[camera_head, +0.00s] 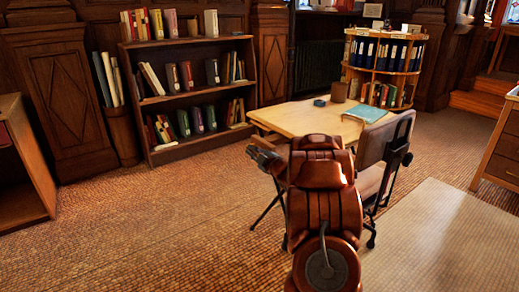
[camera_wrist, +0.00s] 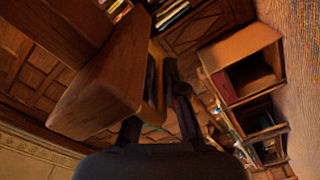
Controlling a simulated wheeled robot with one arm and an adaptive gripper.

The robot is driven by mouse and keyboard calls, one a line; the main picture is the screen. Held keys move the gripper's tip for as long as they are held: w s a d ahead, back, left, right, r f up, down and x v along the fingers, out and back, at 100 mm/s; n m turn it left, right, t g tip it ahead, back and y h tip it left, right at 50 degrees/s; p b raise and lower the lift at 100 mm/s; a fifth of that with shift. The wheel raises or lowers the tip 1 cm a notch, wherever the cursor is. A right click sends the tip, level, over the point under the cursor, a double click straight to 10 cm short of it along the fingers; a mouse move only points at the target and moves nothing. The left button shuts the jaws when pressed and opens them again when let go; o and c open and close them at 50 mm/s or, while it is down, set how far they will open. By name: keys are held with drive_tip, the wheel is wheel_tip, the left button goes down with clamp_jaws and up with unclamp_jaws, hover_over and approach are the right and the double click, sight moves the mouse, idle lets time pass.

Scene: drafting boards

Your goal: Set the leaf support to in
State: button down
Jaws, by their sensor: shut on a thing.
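The wooden table (camera_head: 302,117) stands behind my arm in the head view. My gripper (camera_head: 263,158) is at its near left edge, low beside the top. In the wrist view a thick wooden part of the table (camera_wrist: 98,92) with a rounded corner fills the upper left. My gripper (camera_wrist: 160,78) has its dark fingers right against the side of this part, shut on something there. The held piece is mostly hidden by the fingers; it appears to be the leaf support, but its position cannot be made out.
A chair (camera_head: 376,163) stands close at the table's right. A cup (camera_head: 338,92), a small dark item (camera_head: 319,102) and a teal book (camera_head: 366,112) lie on the table. A bookcase (camera_head: 188,92) stands behind left. The floor to the left is clear.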

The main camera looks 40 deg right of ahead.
drive_tip(key=shift+d, duration=0.3)
drive_tip(key=c, duration=1.2)
unclamp_jaws()
drive_tip(key=shift+c, duration=0.2)
drive_tip(key=shift+s, duration=0.15)
drive_tip(key=s+a, duration=0.1)
drive_tip(key=s, duration=1)
drive_tip(key=shift+s, duration=0.4)
